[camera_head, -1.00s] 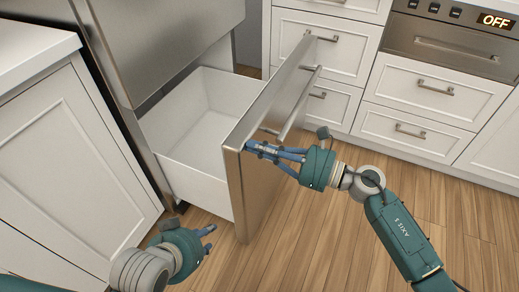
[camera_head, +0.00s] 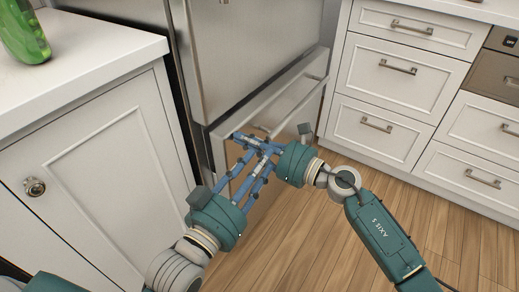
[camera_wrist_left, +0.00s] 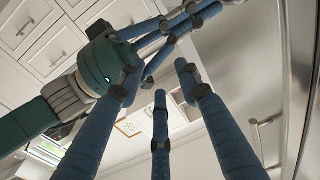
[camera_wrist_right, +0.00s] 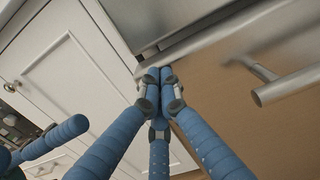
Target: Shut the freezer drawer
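The freezer drawer (camera_head: 285,100) is the low steel front under the fridge, in nearly flush; its white inside is no longer visible, and I cannot tell whether a small gap remains. Its bar handle (camera_wrist_right: 288,86) shows in the right wrist view. My right gripper (camera_head: 238,137) has its fingertips together at the front's upper left corner; in the right wrist view the tips (camera_wrist_right: 160,74) meet with nothing visible between them. My left gripper (camera_head: 268,155) is in front of the drawer, crossing just below the right fingers. Its fingers (camera_wrist_left: 160,95) are spread and empty in the left wrist view.
A white cabinet (camera_head: 100,150) with a counter stands left of the fridge, with a green bottle (camera_head: 24,32) on top. White drawers (camera_head: 385,95) and an oven stand to the right. The wooden floor (camera_head: 310,235) in front is clear.

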